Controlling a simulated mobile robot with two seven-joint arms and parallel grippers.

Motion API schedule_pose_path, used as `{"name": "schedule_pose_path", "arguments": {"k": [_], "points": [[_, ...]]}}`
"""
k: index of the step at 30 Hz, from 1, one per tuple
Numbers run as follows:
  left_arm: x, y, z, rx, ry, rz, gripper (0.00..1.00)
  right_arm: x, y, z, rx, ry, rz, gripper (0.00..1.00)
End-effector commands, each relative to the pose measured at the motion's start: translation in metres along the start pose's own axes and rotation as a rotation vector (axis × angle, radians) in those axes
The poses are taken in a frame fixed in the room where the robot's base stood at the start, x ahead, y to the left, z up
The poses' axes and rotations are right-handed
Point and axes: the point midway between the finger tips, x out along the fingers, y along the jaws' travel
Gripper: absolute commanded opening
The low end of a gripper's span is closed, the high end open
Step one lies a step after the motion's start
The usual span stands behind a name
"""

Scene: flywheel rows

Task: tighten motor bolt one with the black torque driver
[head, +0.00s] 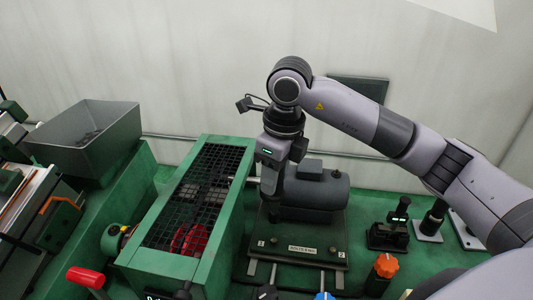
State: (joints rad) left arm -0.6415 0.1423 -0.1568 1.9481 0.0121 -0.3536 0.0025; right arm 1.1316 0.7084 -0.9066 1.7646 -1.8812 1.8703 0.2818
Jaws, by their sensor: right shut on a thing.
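My right gripper (269,178) reaches in from the right and points down over the left side of the grey motor (325,192). It is shut on a dark, slim tool that I take to be the black torque driver; the fingers and the motor's shade hide most of it. The motor sits on a dark green plate (300,258) with a small label 1 at its left and a label 2 at its right. Motor bolt one cannot be made out near label 1, and I cannot tell whether the tool touches it. My left gripper is not in view.
A green housing with a black mesh guard (205,190) stands close left of the gripper. A grey bin (85,135) is further left. An orange knob (385,265), a black device with green lights (390,232) and a black post (433,218) stand at right.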

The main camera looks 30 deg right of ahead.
Motion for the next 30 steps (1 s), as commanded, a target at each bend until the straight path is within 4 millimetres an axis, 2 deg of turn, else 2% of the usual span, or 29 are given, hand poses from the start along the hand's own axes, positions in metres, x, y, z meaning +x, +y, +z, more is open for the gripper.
{"name": "schedule_pose_path", "arguments": {"k": [14, 20, 30], "points": [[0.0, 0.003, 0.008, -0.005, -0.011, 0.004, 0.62, 0.001, 0.001, 0.0, 0.003, -0.002, 0.003, 0.0], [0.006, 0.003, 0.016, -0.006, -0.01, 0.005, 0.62, 0.014, 0.001, -0.002, 0.003, -0.001, 0.003, 0.0], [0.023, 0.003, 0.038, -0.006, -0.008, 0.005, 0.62, 0.046, 0.001, -0.005, 0.003, -0.001, 0.003, 0.0]]}}
